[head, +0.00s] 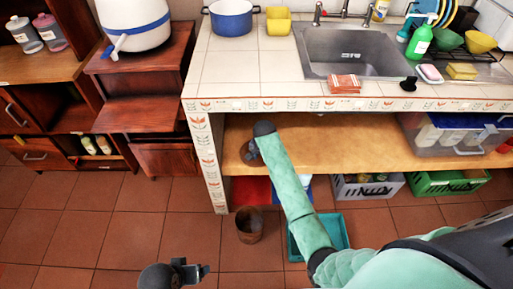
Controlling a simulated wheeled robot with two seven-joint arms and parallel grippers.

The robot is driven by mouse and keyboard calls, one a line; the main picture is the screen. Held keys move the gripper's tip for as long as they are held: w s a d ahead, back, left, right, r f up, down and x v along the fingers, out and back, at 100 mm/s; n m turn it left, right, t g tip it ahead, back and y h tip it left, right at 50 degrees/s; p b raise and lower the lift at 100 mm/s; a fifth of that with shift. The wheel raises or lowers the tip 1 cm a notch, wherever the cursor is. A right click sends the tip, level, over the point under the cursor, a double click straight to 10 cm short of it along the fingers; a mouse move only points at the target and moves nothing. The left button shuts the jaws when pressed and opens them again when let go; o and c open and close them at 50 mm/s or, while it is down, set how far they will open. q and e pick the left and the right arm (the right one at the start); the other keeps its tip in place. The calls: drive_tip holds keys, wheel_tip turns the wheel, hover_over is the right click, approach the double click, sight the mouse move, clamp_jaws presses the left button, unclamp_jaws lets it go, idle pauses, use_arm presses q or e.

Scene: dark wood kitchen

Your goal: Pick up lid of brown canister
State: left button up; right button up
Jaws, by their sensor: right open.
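The brown canister (248,228) stands upright on the tiled floor in front of the counter, and its top looks open and dark inside. A round brown piece (247,155) that looks like its lid is above the canister, at the front edge of the wooden shelf. My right gripper (251,149) is open at this piece and partly covers it. I cannot tell whether the piece lies between the fingers or touches the shelf. My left gripper (192,270) is low at the bottom edge, away from the canister, and its fingers are too small to read.
A teal crate (336,229) stands on the floor right of the canister, partly behind my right arm. Grey (368,188) and green (447,183) crates sit under the shelf (350,150). The tiled counter (240,62) overhangs above. The floor left of the canister is clear.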

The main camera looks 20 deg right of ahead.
drive_tip(key=w+r+m, duration=0.1)
drive_tip(key=w, duration=0.2)
drive_tip(key=w+r+m, duration=0.1)
drive_tip(key=w+r, duration=0.1)
drive_tip(key=w, duration=0.1)
drive_tip(key=w+r+m+g, duration=0.1)
drive_tip(key=w, duration=0.2)
drive_tip(key=shift+w+r, duration=0.2)
drive_tip(key=shift+r, duration=0.2)
wheel_tip(320, 180, down, 2)
drive_tip(key=shift+f, duration=0.1)
drive_tip(key=f, duration=0.3)
drive_tip(key=f+p, duration=0.1)
drive_tip(key=shift+s+a+f, duration=0.1)
drive_tip(key=shift+s+f, duration=0.2)
drive_tip(key=shift+s, duration=0.1)
use_arm(q)
drive_tip(key=r, duration=0.1)
drive_tip(key=s+r, duration=0.1)
drive_tip(key=r, duration=0.1)
drive_tip(key=shift+s+d+g, duration=0.15)
drive_tip(key=shift+s+g, duration=0.1)
drive_tip(key=shift+g, duration=0.15)
use_arm(e)
drive_tip(key=shift+f, duration=0.45)
drive_tip(key=c, duration=1)
drive_tip(key=shift+r, duration=0.1)
drive_tip(key=shift+c, duration=0.2)
